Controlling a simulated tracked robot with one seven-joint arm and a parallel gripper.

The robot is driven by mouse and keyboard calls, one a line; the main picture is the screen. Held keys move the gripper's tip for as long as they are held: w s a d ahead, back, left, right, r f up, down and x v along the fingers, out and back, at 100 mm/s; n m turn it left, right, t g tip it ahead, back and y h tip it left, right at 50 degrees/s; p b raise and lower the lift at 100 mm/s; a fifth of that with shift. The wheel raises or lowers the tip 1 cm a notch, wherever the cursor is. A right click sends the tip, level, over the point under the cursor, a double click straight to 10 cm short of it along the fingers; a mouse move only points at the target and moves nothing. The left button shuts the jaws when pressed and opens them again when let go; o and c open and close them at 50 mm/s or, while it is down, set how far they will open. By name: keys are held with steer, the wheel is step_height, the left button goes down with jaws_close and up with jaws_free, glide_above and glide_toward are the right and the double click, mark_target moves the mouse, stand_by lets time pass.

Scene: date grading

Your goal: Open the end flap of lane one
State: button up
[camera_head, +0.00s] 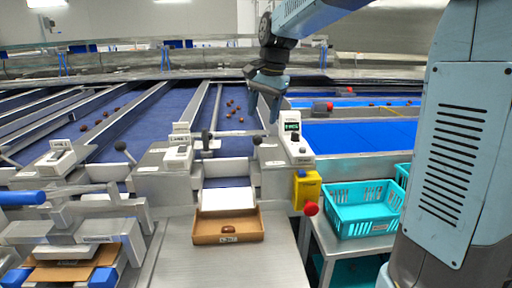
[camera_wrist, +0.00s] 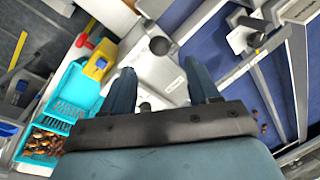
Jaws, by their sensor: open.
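My gripper (camera_head: 270,100) is open and empty, above the right side of a blue belt lane near its end. In the wrist view its two fingers (camera_wrist: 161,80) are spread, pointing at the machine top, with a round black knob (camera_wrist: 145,106) showing between them. The grey flap (camera_head: 226,168) stands across the belt's end, above a white chute (camera_head: 228,198). A label that seems to read lane 1 (camera_head: 180,141) is left of it. Black-knobbed levers stand left (camera_head: 206,138) and right (camera_head: 257,140) of the lane end. My gripper looks apart from both.
An open cardboard box (camera_head: 203,235) with a date inside sits below the chute. A control box with a display (camera_head: 292,126), a yellow box (camera_head: 307,188) and a red knob (camera_head: 311,208) are on the right. Teal baskets (camera_head: 362,218) stand beyond. Several dates (camera_head: 235,110) lie on the belt.

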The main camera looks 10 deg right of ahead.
mark_target(256, 146)
steer(key=f, duration=0.4)
steer(key=a+f, duration=0.1)
steer(key=f, duration=0.2)
steer(key=w+a+f, duration=0.1)
steer(key=f, duration=0.3)
steer(key=shift+w+f, duration=0.1)
steer(key=shift+f, duration=0.2)
steer(key=shift+d, duration=0.1)
steer(key=shift+c, duration=0.2)
jaws_close()
